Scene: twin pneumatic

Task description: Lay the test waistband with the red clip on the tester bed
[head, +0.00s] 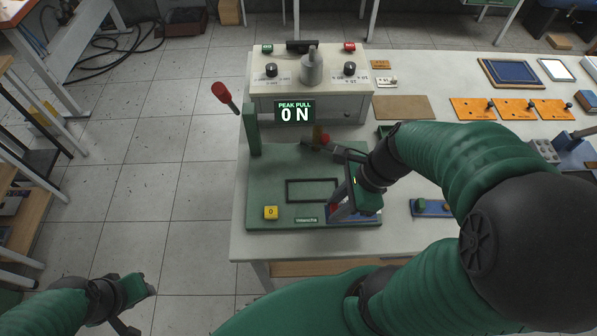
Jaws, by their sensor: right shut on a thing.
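The tester (264,165) is a green base with an outlined dark rectangle, its bed (312,190), in the middle. A blue piece (352,217) with a small red part (335,207), seemingly the waistband and its red clip, shows at the base's front right corner. My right gripper (338,205) is there, shut on what looks like this piece. The gripper hides much of it, so I cannot tell whether it touches the base. My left gripper (137,305) hangs over the floor at the lower left, far from the tester; its fingers are unclear.
A red-knobbed lever (222,92) stands at the tester's left. The display (295,112) reads 0 N. A yellow button (270,212) sits at the front left. A blue strip with a green part (421,204) and orange plates (472,108) lie to the right.

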